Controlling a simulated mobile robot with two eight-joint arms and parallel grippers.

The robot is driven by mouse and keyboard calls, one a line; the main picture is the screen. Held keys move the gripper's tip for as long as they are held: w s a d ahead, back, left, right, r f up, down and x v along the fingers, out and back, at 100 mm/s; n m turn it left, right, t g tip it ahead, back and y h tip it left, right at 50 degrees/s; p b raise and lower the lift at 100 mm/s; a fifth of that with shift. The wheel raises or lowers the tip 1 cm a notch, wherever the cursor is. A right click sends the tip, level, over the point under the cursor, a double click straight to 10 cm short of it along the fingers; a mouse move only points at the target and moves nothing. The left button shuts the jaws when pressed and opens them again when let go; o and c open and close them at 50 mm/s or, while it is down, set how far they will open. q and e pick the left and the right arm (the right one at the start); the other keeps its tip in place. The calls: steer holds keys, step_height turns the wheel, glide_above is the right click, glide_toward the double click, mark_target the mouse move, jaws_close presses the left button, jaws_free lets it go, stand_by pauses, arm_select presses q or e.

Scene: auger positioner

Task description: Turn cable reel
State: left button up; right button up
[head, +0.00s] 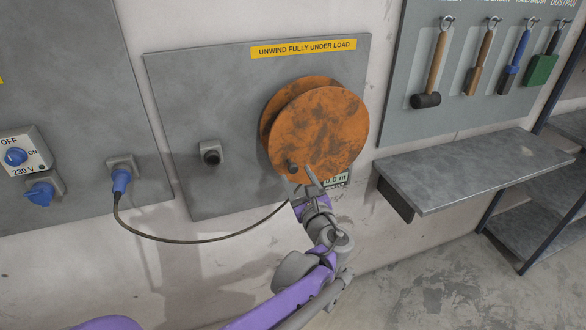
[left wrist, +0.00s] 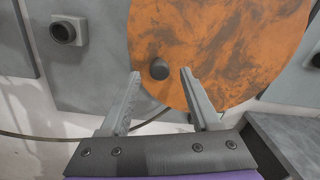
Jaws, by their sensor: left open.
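The cable reel (head: 322,128) is an orange, worn disc pair mounted on a grey wall panel. A small dark crank knob (head: 292,167) sticks out near its lower left rim; in the left wrist view the knob (left wrist: 159,69) lies just beyond and between the fingertips. My left gripper (head: 306,178) is at the lower edge of the reel, close to the knob. In the left wrist view its two fingers (left wrist: 160,74) are apart, with nothing visibly held. A small display reading partly "0.0 m" (head: 336,181) is half hidden behind the gripper. My right gripper is not in view.
A dark cable (head: 190,241) hangs from a blue plug (head: 121,178) on the left panel toward the reel. A grey socket (head: 211,153) sits left of the reel. A metal shelf (head: 470,170) juts out at right, below hanging tools (head: 436,65).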

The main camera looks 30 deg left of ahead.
mark_target(294, 170)
arm_select(q)
steer(key=x, duration=0.4)
steer(key=shift+w, duration=0.1)
jaws_close()
stand_by(1.4)
